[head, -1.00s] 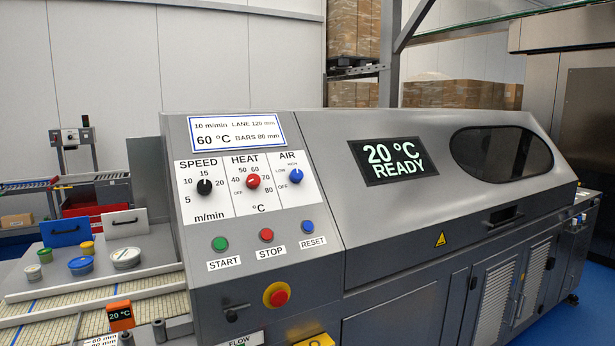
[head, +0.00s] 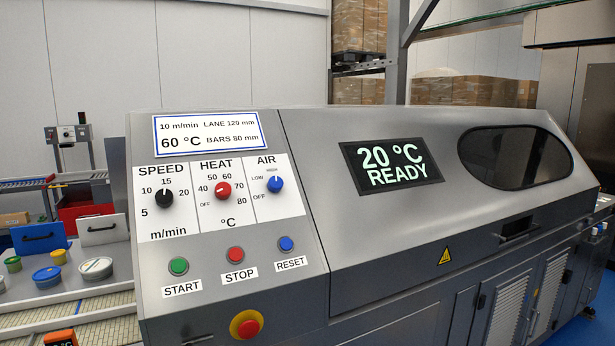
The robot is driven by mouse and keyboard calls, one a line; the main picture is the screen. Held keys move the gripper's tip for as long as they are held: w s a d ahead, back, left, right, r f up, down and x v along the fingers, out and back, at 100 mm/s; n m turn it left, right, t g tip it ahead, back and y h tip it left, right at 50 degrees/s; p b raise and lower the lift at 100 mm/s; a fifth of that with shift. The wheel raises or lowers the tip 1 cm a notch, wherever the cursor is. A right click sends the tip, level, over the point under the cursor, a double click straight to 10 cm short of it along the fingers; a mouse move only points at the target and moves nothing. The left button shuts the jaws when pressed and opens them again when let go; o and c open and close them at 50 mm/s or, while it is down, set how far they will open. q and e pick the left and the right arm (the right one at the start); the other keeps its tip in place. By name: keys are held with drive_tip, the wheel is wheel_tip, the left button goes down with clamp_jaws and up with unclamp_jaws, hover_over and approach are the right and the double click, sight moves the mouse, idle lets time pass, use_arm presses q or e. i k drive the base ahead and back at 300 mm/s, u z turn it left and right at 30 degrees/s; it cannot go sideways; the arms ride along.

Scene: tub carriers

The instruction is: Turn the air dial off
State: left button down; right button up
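The AIR dial is a blue round knob (head: 276,184) at the right of the white control panel (head: 179,232) on the grey machine. Its small white pointer appears to point up, towards HIGH. LOW is marked at its upper left and OFF at its lower left. The black SPEED knob (head: 163,198) and the red HEAT knob (head: 223,190) are to its left. Neither of my grippers is in view, and nothing touches the dial.
Green START (head: 179,266), red STOP (head: 235,254) and blue RESET (head: 286,243) buttons sit below the dials. A red emergency stop (head: 247,325) is lower down. The display (head: 391,165) reads 20 °C READY. Tubs stand at the left; the space before the panel looks clear.

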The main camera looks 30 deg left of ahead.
sight(275, 183)
drive_tip(key=z, duration=0.1)
drive_tip(key=i, duration=1.05)
drive_tip(key=z, duration=3.9)
drive_tip(key=i, duration=0.6)
drive_tip(key=z, duration=5.7)
